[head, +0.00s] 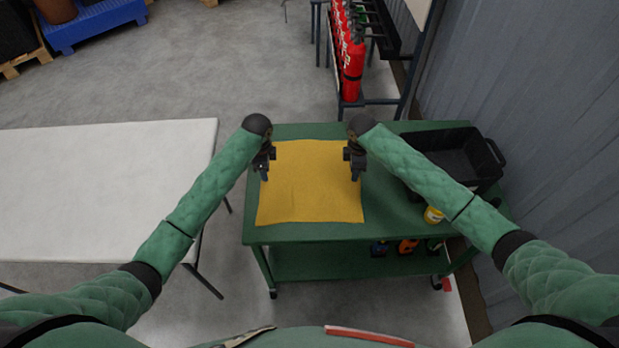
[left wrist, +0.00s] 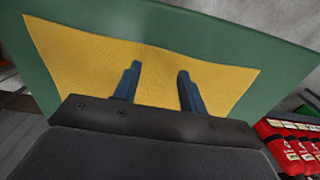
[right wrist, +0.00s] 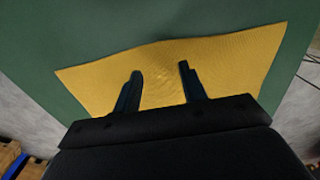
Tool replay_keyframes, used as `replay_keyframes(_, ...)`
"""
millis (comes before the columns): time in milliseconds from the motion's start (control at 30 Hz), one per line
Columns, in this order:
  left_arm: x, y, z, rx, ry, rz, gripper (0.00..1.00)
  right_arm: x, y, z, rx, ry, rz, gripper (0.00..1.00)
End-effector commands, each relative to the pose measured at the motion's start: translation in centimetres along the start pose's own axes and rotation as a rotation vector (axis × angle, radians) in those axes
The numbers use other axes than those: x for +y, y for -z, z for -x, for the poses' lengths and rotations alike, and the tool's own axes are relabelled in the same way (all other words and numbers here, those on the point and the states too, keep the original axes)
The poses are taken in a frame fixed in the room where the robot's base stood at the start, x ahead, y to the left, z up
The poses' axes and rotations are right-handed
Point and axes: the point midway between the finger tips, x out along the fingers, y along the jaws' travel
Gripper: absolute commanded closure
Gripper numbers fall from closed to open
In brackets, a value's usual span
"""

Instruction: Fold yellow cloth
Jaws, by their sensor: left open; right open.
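The yellow cloth (head: 308,190) lies spread out and roughly square on the green cart top (head: 300,234), with slight ripples. My left gripper (head: 264,176) is at the cloth's left edge, toward its far half. In the left wrist view its two fingers (left wrist: 158,80) are apart with yellow cloth showing beyond them. My right gripper (head: 356,176) is at the cloth's right edge, across from the left one. In the right wrist view its fingers (right wrist: 160,72) are apart, with the cloth (right wrist: 225,55) beyond. Neither gripper holds cloth; I cannot tell whether the fingertips touch it.
A black tray (head: 455,160) stands at the cart's right, with a yellow-labelled container (head: 433,215) near my right forearm. A white table (head: 100,185) stands left of the cart. Red extinguishers (head: 352,70) stand in a rack behind. A corrugated wall (head: 540,130) is at the right.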

Motion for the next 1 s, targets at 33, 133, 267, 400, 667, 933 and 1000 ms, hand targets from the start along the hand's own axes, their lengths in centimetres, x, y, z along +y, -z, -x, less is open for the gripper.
replay_keyframes(33,0.0,0.0,-0.7,0.0,-0.002,0.001,0.58,0.0,0.0,-0.7,0.0,0.002,-0.001,0.58)
replay_keyframes(133,0.0,0.1,-1.6,0.001,-0.001,0.001,0.58,0.0,0.0,-1.6,0.0,0.001,-0.002,0.58)
replay_keyframes(267,0.0,0.1,-2.2,0.001,-0.001,0.001,0.58,0.0,0.0,-2.2,0.0,0.0,-0.001,0.58)
replay_keyframes(400,0.0,0.1,-2.5,0.001,0.0,0.001,0.58,0.0,0.0,-2.5,0.0,-0.001,-0.001,0.58)
replay_keyframes(667,0.0,0.0,-2.6,0.001,0.0,0.001,0.58,0.0,0.0,-2.6,0.0,-0.001,-0.001,0.58)
replay_keyframes(933,0.0,0.0,-2.7,0.001,0.0,0.001,0.73,0.0,0.0,-2.7,0.0,0.0,-0.001,0.73)
replay_keyframes(1000,0.0,0.0,-2.7,0.0,0.0,0.001,0.8,0.0,0.0,-2.7,0.0,0.0,-0.001,0.8)
